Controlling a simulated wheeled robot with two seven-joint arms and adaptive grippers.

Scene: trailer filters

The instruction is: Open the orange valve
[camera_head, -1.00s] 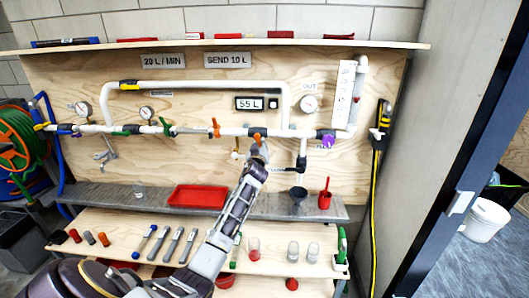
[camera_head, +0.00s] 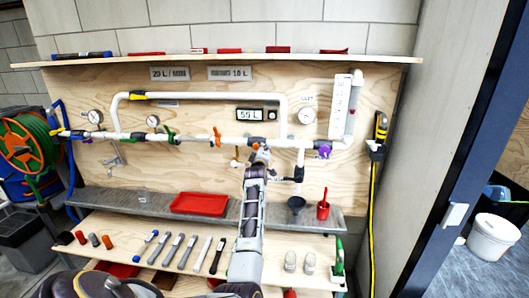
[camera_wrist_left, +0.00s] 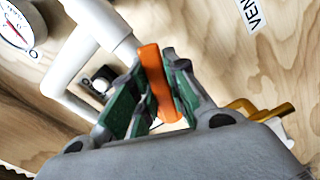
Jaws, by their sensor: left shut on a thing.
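An orange valve handle (camera_wrist_left: 159,85) stands between the green-padded fingers of my left gripper (camera_wrist_left: 152,98) in the left wrist view. The fingers are shut on it. In the head view the left gripper (camera_head: 261,155) is at the white pipe, just right of the panel's middle, and largely covers this handle. Another orange handle (camera_head: 217,137) sits further left on the same pipe, free of the gripper. My right gripper is not in view.
White pipes (camera_head: 190,95) run across the plywood panel. A purple handle (camera_head: 323,150) and a gauge (camera_head: 306,116) are to the right.

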